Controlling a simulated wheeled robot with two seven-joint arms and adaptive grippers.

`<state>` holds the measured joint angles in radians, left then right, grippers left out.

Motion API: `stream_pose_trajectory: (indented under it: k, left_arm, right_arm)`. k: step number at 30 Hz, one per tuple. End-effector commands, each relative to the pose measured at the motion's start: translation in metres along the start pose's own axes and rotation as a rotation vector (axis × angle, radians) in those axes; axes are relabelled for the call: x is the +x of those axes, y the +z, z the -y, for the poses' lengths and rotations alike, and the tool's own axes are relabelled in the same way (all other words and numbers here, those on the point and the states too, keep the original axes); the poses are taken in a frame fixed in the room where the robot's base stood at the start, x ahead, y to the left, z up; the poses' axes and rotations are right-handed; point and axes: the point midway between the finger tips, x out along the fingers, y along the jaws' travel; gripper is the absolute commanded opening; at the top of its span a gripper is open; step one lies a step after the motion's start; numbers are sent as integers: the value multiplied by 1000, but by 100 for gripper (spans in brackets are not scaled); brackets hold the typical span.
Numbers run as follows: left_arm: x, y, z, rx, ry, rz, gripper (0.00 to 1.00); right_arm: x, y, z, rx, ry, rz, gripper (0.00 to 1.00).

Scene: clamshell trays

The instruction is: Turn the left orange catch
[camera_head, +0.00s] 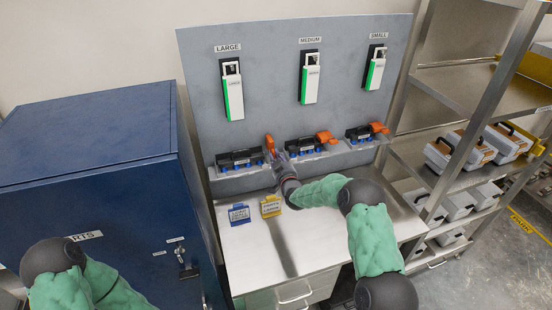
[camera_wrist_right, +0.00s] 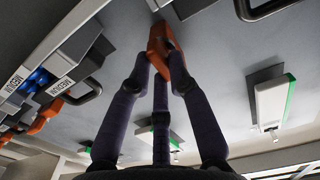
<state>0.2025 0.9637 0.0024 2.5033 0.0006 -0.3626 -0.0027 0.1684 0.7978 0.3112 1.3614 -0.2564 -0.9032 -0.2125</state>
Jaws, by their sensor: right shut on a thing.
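The left orange catch (camera_head: 269,143) stands upright at the right end of the left black tray unit (camera_head: 240,160), on the panel under the LARGE label. My right gripper (camera_head: 276,160) reaches up to it from the front. In the right wrist view the gripper (camera_wrist_right: 163,72) has its dark fingers closed around the orange catch (camera_wrist_right: 158,38), whose upper part shows above the fingertips. The middle orange catch (camera_head: 325,137) and the right orange catch (camera_head: 378,128) lie sideways on their units. My left gripper is out of view; only its arm shows at the lower left.
A blue cabinet (camera_head: 90,130) stands at the left. Blue and yellow tags (camera_head: 270,207) sit on the steel bench (camera_head: 310,245) by my right arm. White-and-green devices (camera_head: 232,95) hang above. A shelf rack (camera_head: 455,120) with cases stands at the right.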

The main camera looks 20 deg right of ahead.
Motion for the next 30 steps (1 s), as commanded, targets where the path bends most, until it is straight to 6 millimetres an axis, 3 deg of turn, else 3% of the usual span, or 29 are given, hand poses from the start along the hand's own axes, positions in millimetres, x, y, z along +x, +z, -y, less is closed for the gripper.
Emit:
stream_pose_trajectory:
  k: [8, 18, 30]
  left_arm:
    - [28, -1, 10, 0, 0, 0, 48]
    - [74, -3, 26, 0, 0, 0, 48]
    - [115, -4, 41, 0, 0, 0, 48]
  right_arm:
    - [0, 2, 0, -140, 1, -4, 0]
    - [0, 3, 2, -449, 1, -5, 0]
    - [0, 0, 5, -829, 2, -5, 0]
